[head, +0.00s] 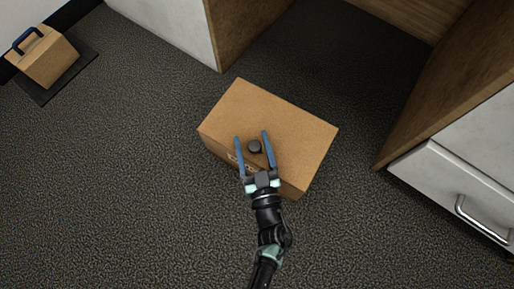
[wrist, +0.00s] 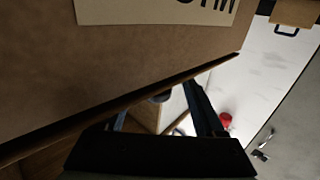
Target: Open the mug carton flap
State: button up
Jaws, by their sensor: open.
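The mug carton (head: 275,120) is a brown box on the dark floor, its top lying flat and closed. A dark round knob (head: 254,147) sits on the top near the front edge. My gripper (head: 252,135) is open, with its blue fingers on either side of the knob; I cannot tell whether they touch it. In the wrist view the carton's side (wrist: 60,70) with a pale printed label (wrist: 150,10) fills the upper left. The knob (wrist: 160,97) is partly hidden there beyond the carton's edge, between the fingers.
A white and wooden cabinet (head: 180,25) stands behind. A drawer unit with a metal handle (head: 482,217) is at the right. A smaller box with a blue handle (head: 48,62) rests on a dark mat (head: 62,87) at far left. A small red thing (wrist: 225,120) shows in the wrist view.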

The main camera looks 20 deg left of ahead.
jog(key=p+v, duration=0.2)
jog(key=v, duration=0.5)
jog(key=shift+s+d+r+p, duration=0.15)
jog(key=shift+s+r+p, duration=0.1)
jog(key=shift+p, duration=0.1)
jog(key=shift+s+d+f, duration=0.1)
jog(key=shift+s, duration=0.05)
